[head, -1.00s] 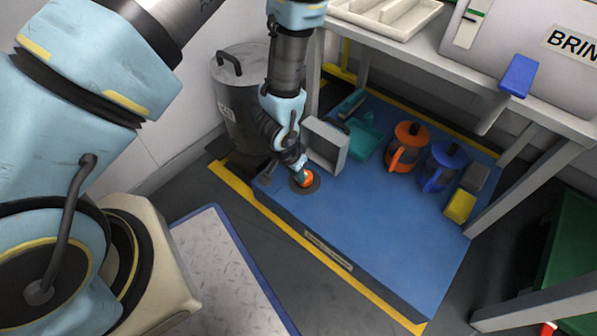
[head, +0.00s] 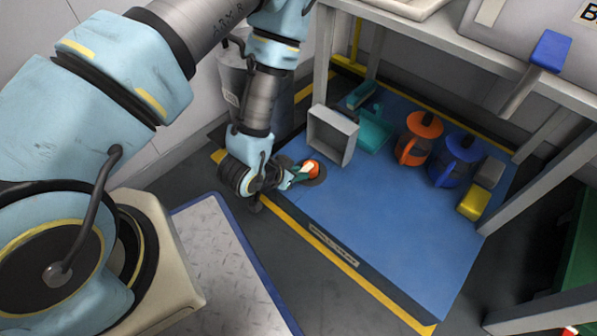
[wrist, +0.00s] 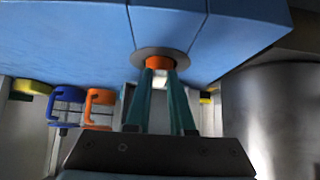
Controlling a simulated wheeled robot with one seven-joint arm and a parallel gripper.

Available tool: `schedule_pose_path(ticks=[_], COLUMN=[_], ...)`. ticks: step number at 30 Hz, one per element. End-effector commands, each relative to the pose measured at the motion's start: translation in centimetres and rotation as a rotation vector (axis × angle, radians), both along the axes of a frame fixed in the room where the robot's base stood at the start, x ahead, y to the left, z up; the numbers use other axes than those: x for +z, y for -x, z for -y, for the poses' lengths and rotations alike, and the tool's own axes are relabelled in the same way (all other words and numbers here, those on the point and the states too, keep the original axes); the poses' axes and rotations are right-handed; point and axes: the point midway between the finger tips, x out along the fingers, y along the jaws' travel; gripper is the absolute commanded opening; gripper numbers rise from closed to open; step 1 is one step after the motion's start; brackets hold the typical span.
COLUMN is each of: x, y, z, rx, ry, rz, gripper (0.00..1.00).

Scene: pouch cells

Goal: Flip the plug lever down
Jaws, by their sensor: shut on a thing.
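The orange plug (head: 314,167) sits in a round grey ring (head: 318,181) at the near left corner of the blue platform. My gripper (head: 303,172) has green fingers and reaches the plug from the left, low and nearly level. In the wrist view the gripper (wrist: 161,74) is shut on the plug's lever, with its fingertips against the orange part (wrist: 158,62) just off the grey ring (wrist: 140,54). A pale piece (wrist: 160,82) shows between the fingers. The lever itself is mostly hidden, so its exact angle is unclear.
The blue platform (head: 385,225) holds a grey open box (head: 333,135), a teal dustpan (head: 375,133), an orange jug (head: 418,135), a blue jug (head: 455,158) and a yellow block (head: 473,205). A metal drum (head: 232,85) stands behind my arm. Table legs (head: 550,190) stand at right.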

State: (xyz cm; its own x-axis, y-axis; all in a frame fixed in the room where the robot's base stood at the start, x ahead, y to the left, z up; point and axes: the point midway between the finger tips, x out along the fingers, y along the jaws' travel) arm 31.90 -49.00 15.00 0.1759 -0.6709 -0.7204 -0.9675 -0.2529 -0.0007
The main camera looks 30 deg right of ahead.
Motion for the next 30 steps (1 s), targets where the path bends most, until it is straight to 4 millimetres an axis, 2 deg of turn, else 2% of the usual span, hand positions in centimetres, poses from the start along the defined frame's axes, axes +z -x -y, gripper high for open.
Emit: schedule_pose_path(ticks=[9,10,18,26,30], x=[-0.1,-0.1,-0.1,0.1,1.1], y=[0.0,0.0,0.0,0.0,0.3], z=[0.1,0.1,0.1,0.0,-0.9], rx=[-0.001,-0.001,-0.001,-0.001,0.001], ry=[0.001,0.001,0.001,0.001,-0.001], rz=[0.000,0.000,0.000,0.000,-0.003], gripper=[0.00,0.24,0.53,0.53,0.53])
